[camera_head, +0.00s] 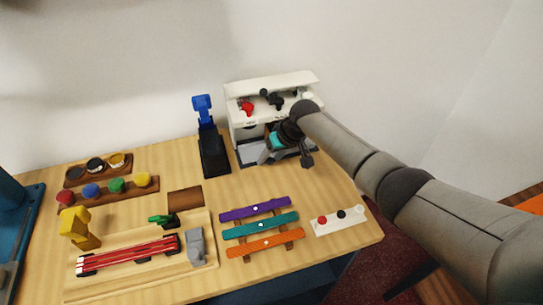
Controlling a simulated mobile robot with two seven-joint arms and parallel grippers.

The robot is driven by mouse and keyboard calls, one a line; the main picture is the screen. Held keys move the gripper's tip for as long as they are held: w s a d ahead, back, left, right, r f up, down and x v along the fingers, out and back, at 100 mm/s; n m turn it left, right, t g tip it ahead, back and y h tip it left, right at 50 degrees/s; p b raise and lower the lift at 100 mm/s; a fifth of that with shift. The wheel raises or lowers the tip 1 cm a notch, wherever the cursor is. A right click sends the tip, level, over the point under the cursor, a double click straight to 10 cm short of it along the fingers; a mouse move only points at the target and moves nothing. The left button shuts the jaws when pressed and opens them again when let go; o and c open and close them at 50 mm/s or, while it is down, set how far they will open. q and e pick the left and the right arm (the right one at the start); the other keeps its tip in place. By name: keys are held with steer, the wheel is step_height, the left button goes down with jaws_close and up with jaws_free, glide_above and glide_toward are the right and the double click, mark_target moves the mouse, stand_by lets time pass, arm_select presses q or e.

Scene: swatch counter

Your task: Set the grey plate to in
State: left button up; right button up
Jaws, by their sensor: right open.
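The white machine (245,116) stands at the back of the wooden counter, with red and black knobs on its upper front. A grey plate (249,153) shows low at its front, lying flat and sticking out toward me. My right gripper (285,153) is over the right part of the plate and hides some of it. The gripper is open; I cannot tell whether it touches the plate. A small teal patch shows by the fingers. My left gripper is not in view.
A black stand with a blue top (203,108) is close left of the machine. Purple, teal and orange bars (255,209) and a white button strip (339,221) lie in front. A wooden tray (140,283) holds a red-striped piece. Coloured knobs stand at left.

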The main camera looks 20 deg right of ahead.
steer(key=shift+s+d+r, duration=0.1)
steer(key=shift+s+r, duration=0.05)
steer(key=shift+r, duration=0.2)
steer(key=p+v, duration=0.3)
steer(key=v, duration=1.1)
steer(key=shift+r+p, duration=0.2)
steer(key=shift+p, duration=0.2)
steer(key=shift+d, duration=0.15)
